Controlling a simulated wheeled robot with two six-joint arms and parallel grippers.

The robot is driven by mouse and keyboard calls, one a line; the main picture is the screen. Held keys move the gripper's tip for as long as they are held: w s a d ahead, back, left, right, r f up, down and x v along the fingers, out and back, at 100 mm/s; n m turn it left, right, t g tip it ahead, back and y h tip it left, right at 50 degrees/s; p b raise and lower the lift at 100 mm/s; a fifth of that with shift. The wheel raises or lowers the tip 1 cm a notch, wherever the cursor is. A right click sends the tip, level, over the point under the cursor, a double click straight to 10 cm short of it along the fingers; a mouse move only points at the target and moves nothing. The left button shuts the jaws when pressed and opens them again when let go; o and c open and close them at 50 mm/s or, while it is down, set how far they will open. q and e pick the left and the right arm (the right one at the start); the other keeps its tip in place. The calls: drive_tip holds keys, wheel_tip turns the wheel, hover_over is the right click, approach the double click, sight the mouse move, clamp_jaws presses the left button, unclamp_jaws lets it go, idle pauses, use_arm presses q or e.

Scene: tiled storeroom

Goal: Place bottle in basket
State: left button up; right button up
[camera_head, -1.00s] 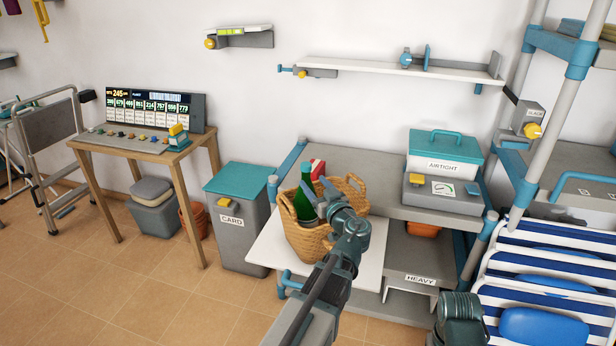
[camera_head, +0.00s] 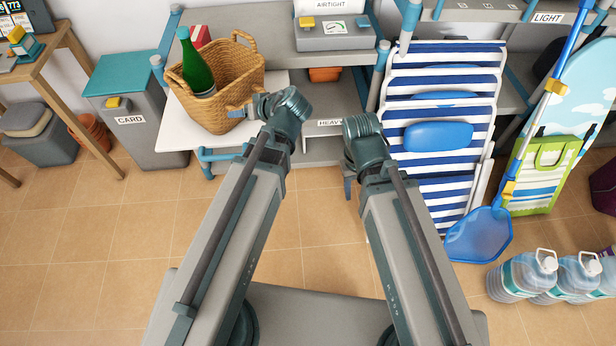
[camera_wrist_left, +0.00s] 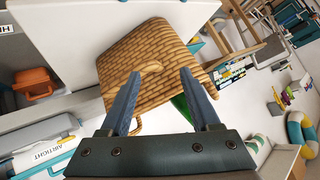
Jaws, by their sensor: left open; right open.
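The green bottle (camera_head: 196,66) stands tilted in the wicker basket (camera_head: 232,83), its neck above the rim. In the left wrist view a bit of green bottle (camera_wrist_left: 183,106) shows past the basket (camera_wrist_left: 160,58). My left gripper (camera_head: 237,108) is at the basket's near right side, partly hidden by its wrist. In the left wrist view its two fingers (camera_wrist_left: 161,72) are spread with the basket wall beyond them and nothing held; contact with the wicker is unclear. My right gripper (camera_head: 349,184) points down, open and empty, in front of the shelf, right of the basket.
The basket stands on a white board (camera_head: 173,128) in front of the grey shelf. A red item (camera_head: 200,37) shows behind the bottle. The card bin (camera_head: 128,105) is left, striped folding chairs (camera_head: 440,110) right. Water bottles (camera_head: 523,277) stand on the floor. Tiles in front are clear.

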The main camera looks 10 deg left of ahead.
use_arm(q)
drive_tip(key=s+d+f+m+g+h, duration=0.3)
drive_tip(key=s+d, duration=0.4)
drive_tip(key=d, duration=0.3)
drive_tip(key=s+d+f+m+g+h, duration=0.2)
drive_tip(key=s+d+f+m+h, duration=0.2)
drive_tip(key=s+d+m, duration=0.3)
drive_tip(key=d+f, duration=0.1)
drive_tip(key=d, duration=0.1)
drive_tip(key=shift+s+d+f+g+h, duration=0.2)
drive_tip(key=shift+d+f+g+h, duration=0.15)
drive_tip(key=shift+d+g+h, duration=0.05)
wheel_tip(320, 180, up, 8)
drive_tip(key=p, duration=0.7)
drive_tip(key=shift+p, duration=0.4)
